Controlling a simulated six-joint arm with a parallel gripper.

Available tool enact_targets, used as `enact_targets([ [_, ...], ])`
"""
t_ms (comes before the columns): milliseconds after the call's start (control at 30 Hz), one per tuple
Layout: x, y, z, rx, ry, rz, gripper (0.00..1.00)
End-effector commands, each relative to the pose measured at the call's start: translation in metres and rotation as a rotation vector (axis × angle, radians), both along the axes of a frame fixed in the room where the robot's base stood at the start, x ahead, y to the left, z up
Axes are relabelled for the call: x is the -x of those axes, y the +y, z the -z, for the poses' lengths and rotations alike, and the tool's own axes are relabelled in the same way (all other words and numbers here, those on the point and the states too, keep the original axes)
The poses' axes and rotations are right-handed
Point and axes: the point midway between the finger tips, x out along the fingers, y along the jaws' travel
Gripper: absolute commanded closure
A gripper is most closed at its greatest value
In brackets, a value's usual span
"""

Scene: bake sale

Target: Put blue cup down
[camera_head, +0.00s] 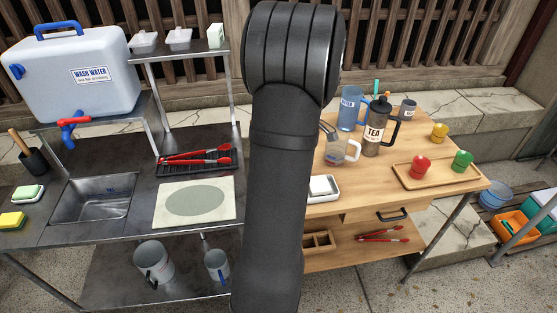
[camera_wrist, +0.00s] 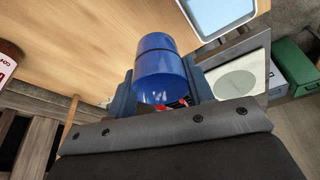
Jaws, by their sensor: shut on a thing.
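The blue cup (camera_wrist: 160,60) is between the fingers of my gripper (camera_wrist: 161,86) in the wrist view. My gripper is shut on it. The cup has a dark line around its side, and its open end faces the camera. Wooden surface shows behind it; I cannot tell how high above that surface it is. In the head view my own arm hides both gripper and cup.
The left counter holds a pale mat (camera_head: 165,219), sink (camera_head: 95,198) and rack with red tongs (camera_head: 197,157).

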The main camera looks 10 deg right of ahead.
Motion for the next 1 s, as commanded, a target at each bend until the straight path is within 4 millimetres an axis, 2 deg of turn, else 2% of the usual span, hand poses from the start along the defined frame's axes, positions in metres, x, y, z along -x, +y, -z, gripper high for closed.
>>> enact_targets([
  [100,-0.016,0.019,0.015,-0.002,0.001,-0.004,0.78],
  [300,-0.03,0.032,0.026,-0.001,0.0,-0.001,0.78],
  [433,-0.03,0.033,0.035,0.0,0.001,0.001,0.78],
  [667,-0.03,0.032,0.066,0.002,0.001,0.001,0.78],
  [1000,-0.03,0.032,0.069,0.002,-0.001,0.002,0.78],
])
